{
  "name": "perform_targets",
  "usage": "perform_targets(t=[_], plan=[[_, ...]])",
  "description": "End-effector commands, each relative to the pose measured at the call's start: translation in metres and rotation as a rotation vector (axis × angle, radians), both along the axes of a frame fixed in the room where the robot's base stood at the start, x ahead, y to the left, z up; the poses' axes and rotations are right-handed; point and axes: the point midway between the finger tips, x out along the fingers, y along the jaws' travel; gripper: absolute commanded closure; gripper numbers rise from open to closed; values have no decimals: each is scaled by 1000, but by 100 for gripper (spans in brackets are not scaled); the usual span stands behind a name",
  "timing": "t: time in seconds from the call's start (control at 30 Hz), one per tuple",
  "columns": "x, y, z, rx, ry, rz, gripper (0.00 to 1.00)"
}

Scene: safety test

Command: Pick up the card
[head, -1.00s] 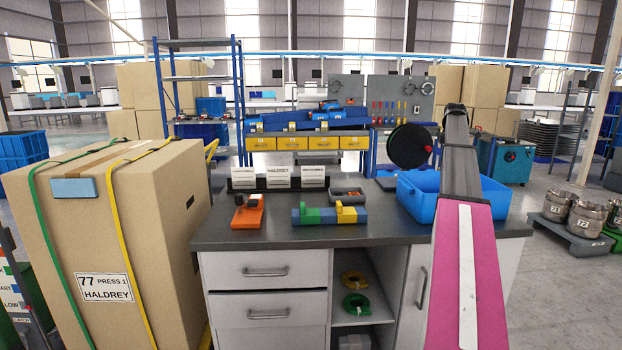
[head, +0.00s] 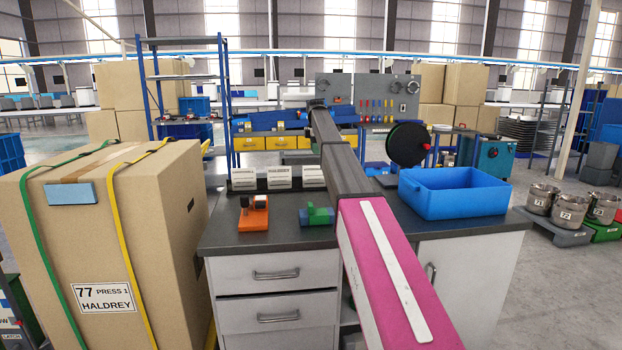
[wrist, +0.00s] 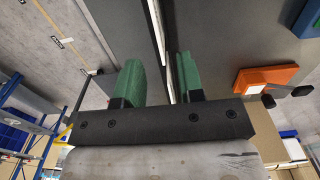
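Three white cards with print stand in a row in a dark holder on the grey workbench: a left card (head: 243,179), a middle card (head: 280,177) and a right card (head: 313,175). The print is too small to read. In the wrist view my gripper (wrist: 160,82) is open, with two green fingers apart. Thin white edges (wrist: 156,32), apparently of the cards, run in line with the gap between the fingers. I cannot tell how far below they are. In the head view my own arm hides the fingers.
An orange device (head: 253,213) stands on the workbench (head: 225,238) in front of the cards; it also shows in the wrist view (wrist: 266,80). A green and blue block (head: 317,215) is partly behind my arm. A blue bin (head: 455,195) stands right. A tall carton (head: 150,240) stands left.

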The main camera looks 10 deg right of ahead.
Motion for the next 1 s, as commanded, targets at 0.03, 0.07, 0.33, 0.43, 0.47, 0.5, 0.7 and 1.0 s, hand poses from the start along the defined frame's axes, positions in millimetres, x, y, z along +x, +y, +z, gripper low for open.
perform_targets(t=[0.03, 0.07, 0.33, 0.43, 0.47, 0.5, 0.7, 1.0], plan=[[0, 2, -2, 0, 2, 0, 65], [0, 3, -4, 0, 3, 0, 65], [-1, 2, -38, 0, 3, 1, 65], [0, 2, -51, 0, 2, 1, 65], [0, 2, -54, 0, 2, 1, 65], [0, 2, -56, 0, 2, 1, 65], [2, 3, -69, 0, 2, 1, 65], [4, 5, -106, 0, 1, 1, 65]])
